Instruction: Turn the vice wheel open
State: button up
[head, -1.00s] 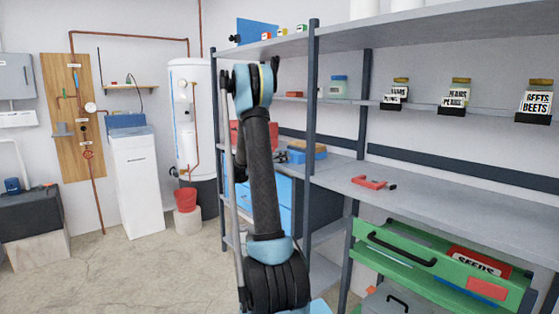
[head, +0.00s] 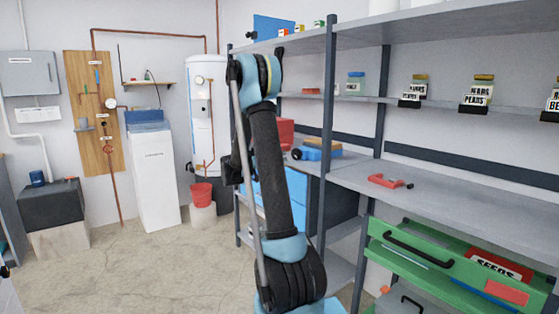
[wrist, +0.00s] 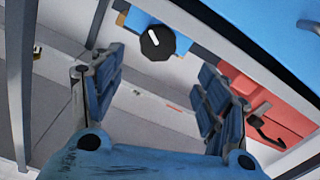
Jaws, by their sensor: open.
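A blue body with a tan top (head: 318,150) sits on the grey bench behind the shelf post. A round black wheel or knob (head: 297,154) is on its left side; this looks like the vice, but I cannot be sure. In the wrist view the black wheel (wrist: 157,42), with a white mark on its face, shows beyond the fingertips, a little above the middle. My gripper (wrist: 158,92) is open and empty, its two dark blue fingers spread wide. It is apart from the wheel. In the head view my arm hides the gripper.
A red box (wrist: 272,112) with a black handle is beside the right finger. Shelf posts (head: 328,130) stand close to my arm. A red tool (head: 385,181) lies on the bench (head: 450,200). A green drawer (head: 400,265) stands open below. The floor at left is clear.

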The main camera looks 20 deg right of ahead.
jog(key=m, duration=0.3)
send_near(294, 154)
jog(key=x, duration=1.1)
jog(key=shift+s+d+r, duration=0.1)
dwell(0.5)
jog(key=c, duration=1)
